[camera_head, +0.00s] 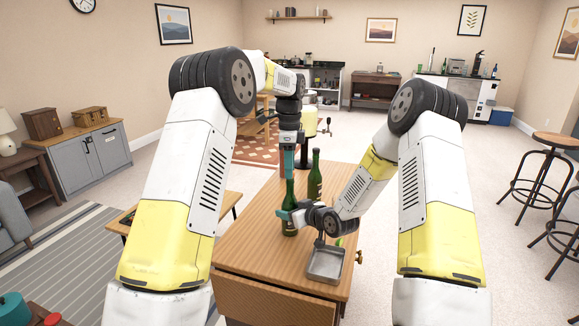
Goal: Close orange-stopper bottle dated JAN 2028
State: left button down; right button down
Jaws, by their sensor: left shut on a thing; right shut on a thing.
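A dark green bottle (290,228) stands upright on the wooden table. My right gripper (285,214) comes in from the right and is shut on this bottle's body. My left gripper (289,168) points straight down over the bottle's neck, shut on what appears to be a stopper at its mouth. The fingers hide the stopper, so its colour and seating cannot be told. A second dark green bottle (315,180) stands upright just behind and to the right. The date labels are too small to read.
A grey metal tray (325,264) lies on the wooden table (255,245) near its front right, below my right wrist. A small green item (339,242) sits behind the tray. The table's left part is clear. Bar stools (540,180) stand far right.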

pick_arm(q)
jog(key=shift+f, duration=0.1)
jog(key=c, duration=1.1)
grip_release()
notch_tip(320, 180, up, 12)
pick_arm(e)
jog(key=shift+c, duration=2.3)
grip_release()
